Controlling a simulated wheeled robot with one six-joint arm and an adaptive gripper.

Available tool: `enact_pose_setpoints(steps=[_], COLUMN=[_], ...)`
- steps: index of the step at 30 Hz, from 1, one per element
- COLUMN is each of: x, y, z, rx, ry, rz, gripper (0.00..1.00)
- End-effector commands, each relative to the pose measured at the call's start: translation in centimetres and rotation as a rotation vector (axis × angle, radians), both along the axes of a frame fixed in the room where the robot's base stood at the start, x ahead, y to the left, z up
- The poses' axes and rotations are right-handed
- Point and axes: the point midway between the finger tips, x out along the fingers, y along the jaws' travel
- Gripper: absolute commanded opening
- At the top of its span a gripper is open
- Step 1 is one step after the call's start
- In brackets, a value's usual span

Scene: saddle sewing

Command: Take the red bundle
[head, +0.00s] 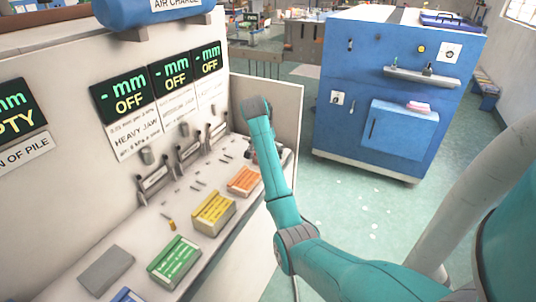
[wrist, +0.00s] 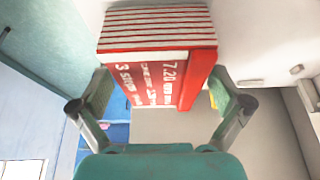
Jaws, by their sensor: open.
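The red bundle (wrist: 160,75) fills the upper middle of the wrist view. It is a block of red and white layers with white lettering on its red face. My gripper (wrist: 160,95) is open, with one finger on each side of the bundle and gaps visible beside the fingertips. My gripper's fingers are mostly hidden behind my arm there.
A yellow bundle (head: 213,212), a green bundle (head: 174,262) and a grey block (head: 106,270) lie along the same shelf, with a blue one (head: 127,296) at the bottom edge. A panel (head: 284,106) closes the shelf's far end. A blue cabinet (head: 385,95) stands across clear floor.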

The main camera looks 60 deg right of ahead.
Motion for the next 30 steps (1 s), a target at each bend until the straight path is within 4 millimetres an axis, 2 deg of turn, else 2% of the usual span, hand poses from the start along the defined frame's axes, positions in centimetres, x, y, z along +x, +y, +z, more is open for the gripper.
enact_pose_setpoints(steps=[14, 22, 23, 30], x=[0.0, 0.0, 0.0, 0.01], y=[0.01, 0.0, 0.01, -0.01], z=[-0.3, -0.28, -0.29, -0.11], rx=[0.0, 0.0, 0.0, 0.0], ry=[0.0, 0.0, 0.0, 0.0], rz=[0.0, 0.0, 0.0, 0.0], gripper=[1.0, 0.33, 0.28, 0.28])
